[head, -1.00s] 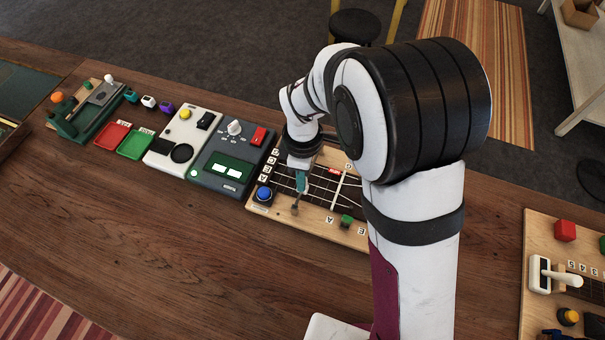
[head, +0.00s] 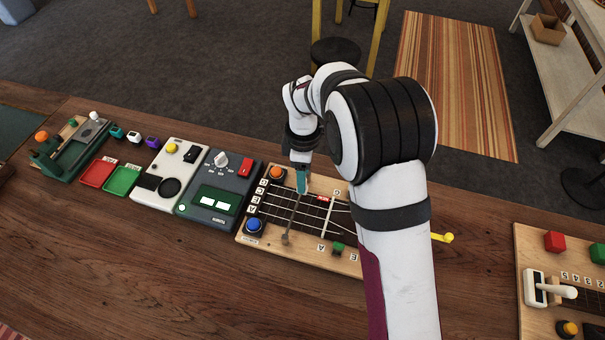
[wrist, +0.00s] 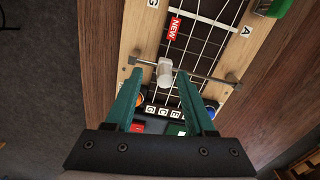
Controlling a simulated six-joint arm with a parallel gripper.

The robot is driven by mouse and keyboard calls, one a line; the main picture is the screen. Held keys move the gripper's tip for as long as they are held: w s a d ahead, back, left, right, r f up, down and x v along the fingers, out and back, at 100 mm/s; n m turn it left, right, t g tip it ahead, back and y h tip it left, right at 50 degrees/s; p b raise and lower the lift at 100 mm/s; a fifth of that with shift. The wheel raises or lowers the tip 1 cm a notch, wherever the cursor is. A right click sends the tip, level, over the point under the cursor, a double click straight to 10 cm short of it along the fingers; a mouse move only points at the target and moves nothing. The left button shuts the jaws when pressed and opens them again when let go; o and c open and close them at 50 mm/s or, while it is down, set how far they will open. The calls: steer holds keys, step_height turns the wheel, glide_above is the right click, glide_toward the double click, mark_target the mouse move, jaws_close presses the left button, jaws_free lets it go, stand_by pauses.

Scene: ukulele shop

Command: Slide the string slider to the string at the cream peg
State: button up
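The string slider is a thin metal bar (wrist: 205,75) lying across the strings, with a pale cylindrical knob (wrist: 165,72) on it. In the head view its bar (head: 291,220) runs over the fretboard (head: 313,208) near the lettered end. My gripper (wrist: 160,74) is open, with teal fingers on either side of the knob and a visible gap on each side. In the head view my gripper (head: 302,185) is over the far side of the board and hides the knob. I cannot make out the cream peg; my arm covers the board's right part.
A blue button (head: 254,226) and an orange button (head: 277,173) flank the letters at the board's left end. A green peg (head: 337,247) stands on the near edge, and a yellow peg (head: 443,237) shows right of my arm. A dark grey device (head: 222,185) stands close left.

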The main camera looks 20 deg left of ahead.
steer(key=shift+r, duration=0.1)
step_height(320, 180, up, 16)
stand_by(0.4)
steer(key=shift+s, duration=0.1)
